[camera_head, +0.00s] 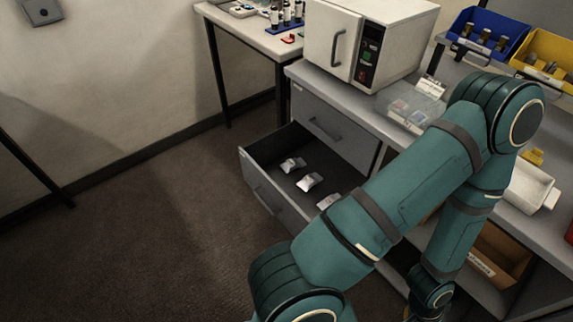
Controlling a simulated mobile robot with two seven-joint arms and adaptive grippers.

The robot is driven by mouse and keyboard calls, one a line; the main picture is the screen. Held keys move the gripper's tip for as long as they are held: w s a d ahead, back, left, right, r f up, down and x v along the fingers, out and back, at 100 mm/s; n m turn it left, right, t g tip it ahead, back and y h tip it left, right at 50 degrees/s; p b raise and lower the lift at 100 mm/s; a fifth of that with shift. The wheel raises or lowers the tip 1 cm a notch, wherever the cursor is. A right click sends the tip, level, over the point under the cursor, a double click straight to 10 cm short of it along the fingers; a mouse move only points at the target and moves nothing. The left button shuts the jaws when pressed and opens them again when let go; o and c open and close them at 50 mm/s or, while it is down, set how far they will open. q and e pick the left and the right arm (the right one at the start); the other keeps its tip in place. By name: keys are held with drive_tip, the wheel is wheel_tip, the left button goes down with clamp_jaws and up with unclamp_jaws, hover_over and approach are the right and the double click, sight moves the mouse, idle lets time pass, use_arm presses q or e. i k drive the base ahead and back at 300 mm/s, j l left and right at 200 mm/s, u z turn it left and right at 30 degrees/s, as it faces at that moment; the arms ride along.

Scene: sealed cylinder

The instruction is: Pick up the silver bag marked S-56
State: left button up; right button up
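Three small silver-white bags lie in a row in the open lower drawer (262,190). They are a far bag (292,164), a middle bag (309,181) and a near bag (328,201), which is partly covered by my teal arm. Their markings are too small to read, so I cannot tell which is S-56. One of my arms crosses the right half of the view, bends at the upper right and drops to a wrist at the bottom edge. Its gripper is not visible. My other arm and gripper are out of view.
A white oven-like box (370,40) and a clear container (410,107) stand on the grey bench. Blue bin (488,33), yellow bin (545,58) and white tray (530,190) are at right. A brown box (497,255) sits under the bench. Floor left of the drawer is clear.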

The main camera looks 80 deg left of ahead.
sight(292, 164)
drive_tip(key=k+j, duration=0.2)
drive_tip(key=j, duration=0.2)
drive_tip(key=k+j+z, duration=0.1)
drive_tip(key=k+j, duration=0.15)
drive_tip(key=j, duration=0.2)
drive_tip(key=k+j, duration=0.25)
drive_tip(key=j, duration=0.15)
drive_tip(key=k+j+z, duration=0.1)
drive_tip(key=j, duration=0.3)
drive_tip(key=k, duration=0.1)
